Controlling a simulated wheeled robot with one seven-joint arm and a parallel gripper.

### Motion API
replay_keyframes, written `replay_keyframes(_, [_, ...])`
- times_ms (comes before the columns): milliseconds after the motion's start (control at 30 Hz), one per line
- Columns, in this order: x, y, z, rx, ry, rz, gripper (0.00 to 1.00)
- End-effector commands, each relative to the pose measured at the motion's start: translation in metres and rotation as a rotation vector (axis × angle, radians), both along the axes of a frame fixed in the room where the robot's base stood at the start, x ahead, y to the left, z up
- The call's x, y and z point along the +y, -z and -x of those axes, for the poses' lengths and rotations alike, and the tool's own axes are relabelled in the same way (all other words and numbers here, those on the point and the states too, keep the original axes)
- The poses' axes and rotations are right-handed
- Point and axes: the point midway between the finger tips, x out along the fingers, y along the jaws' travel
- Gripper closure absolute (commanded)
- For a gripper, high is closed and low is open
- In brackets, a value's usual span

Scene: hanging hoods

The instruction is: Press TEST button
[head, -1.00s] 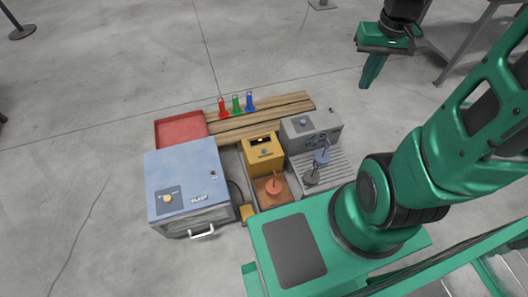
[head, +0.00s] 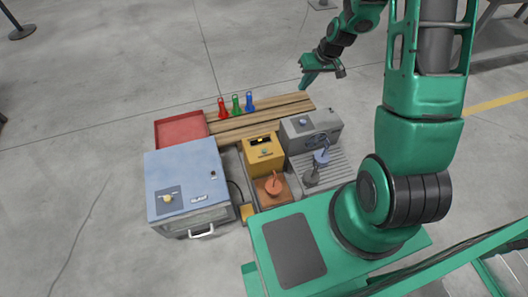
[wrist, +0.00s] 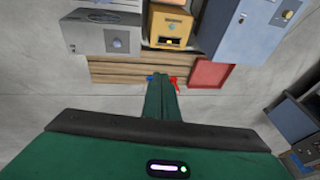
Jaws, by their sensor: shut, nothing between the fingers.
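I cannot read a TEST label on any button. The blue box (head: 190,165) carries a yellow knob (head: 167,199) on a dark plate, a small dark fitting (head: 213,174) and a white label too small to read. The yellow box (head: 263,152) has a dark slot on top. The grey machine (head: 311,130) has a blue-grey knob (head: 302,121), also seen in the wrist view (wrist: 117,43). My gripper (head: 302,88) is shut and empty, in the air beyond the plank's right end. In the wrist view its fingers (wrist: 161,80) overlap the coloured bottles.
Red (head: 222,109), green (head: 236,105) and blue (head: 249,102) bottles stand on the wooden planks (head: 285,107). A red tray (head: 180,129) lies left of them. Orange (head: 273,185) and grey handled items stand in front of the boxes. Open floor surrounds the group.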

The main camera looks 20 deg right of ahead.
Motion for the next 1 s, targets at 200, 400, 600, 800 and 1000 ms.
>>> replay_keyframes(200, [0.022, 0.057, -0.028, -0.050, -0.031, -0.061, 1.00])
replay_keyframes(400, [0.043, 0.108, -0.046, -0.099, -0.042, -0.118, 1.00])
replay_keyframes(600, [0.064, 0.158, -0.058, -0.150, -0.036, -0.177, 1.00])
replay_keyframes(800, [0.085, 0.208, -0.061, -0.197, -0.013, -0.233, 1.00])
replay_keyframes(1000, [0.103, 0.257, -0.059, -0.243, 0.028, -0.284, 1.00])
